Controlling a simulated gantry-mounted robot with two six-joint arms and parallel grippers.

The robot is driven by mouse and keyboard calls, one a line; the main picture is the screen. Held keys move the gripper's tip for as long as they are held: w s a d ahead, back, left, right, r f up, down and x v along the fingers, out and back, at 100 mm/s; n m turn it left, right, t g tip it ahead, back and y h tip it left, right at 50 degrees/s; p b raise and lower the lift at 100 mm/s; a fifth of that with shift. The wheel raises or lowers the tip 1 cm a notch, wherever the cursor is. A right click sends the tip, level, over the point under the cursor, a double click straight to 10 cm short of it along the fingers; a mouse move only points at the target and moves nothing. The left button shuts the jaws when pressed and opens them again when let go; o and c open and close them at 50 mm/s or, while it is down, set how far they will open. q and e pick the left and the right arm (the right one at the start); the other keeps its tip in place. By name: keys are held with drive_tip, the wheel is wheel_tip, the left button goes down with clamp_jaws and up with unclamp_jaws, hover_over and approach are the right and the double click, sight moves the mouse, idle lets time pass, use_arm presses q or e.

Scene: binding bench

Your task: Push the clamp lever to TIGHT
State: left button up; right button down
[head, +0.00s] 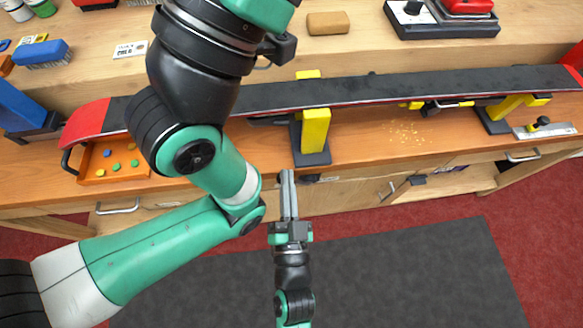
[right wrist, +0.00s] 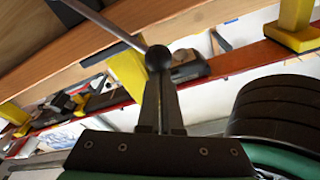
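My right gripper (head: 287,174) reaches up from the bottom of the head view to the bench's front edge. Its fingers (right wrist: 159,100) are together in the right wrist view, with nothing visible between them. The clamp lever, a thin metal rod (right wrist: 112,27) with a black ball knob (right wrist: 158,58), comes in from the top left. The knob is right at the fingertips; I cannot tell whether they touch. I cannot make out the lever or any TIGHT marking in the head view. A yellow clamp (head: 315,130) stands just beyond the fingertips. My left gripper is out of view.
A long dark ski (head: 390,90) with a red tip lies across the yellow supports. An orange tray (head: 90,177) holds several coloured pieces at the left. My left arm hides part of the bench. A grey mat (head: 420,270) covers the floor in front.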

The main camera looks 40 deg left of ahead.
drive_tip(key=s+d+r, duration=0.2)
drive_tip(key=s+d, duration=0.2)
drive_tip(key=d, duration=0.4)
drive_tip(key=shift+s+p, duration=0.25)
drive_tip(key=shift+p, duration=0.1)
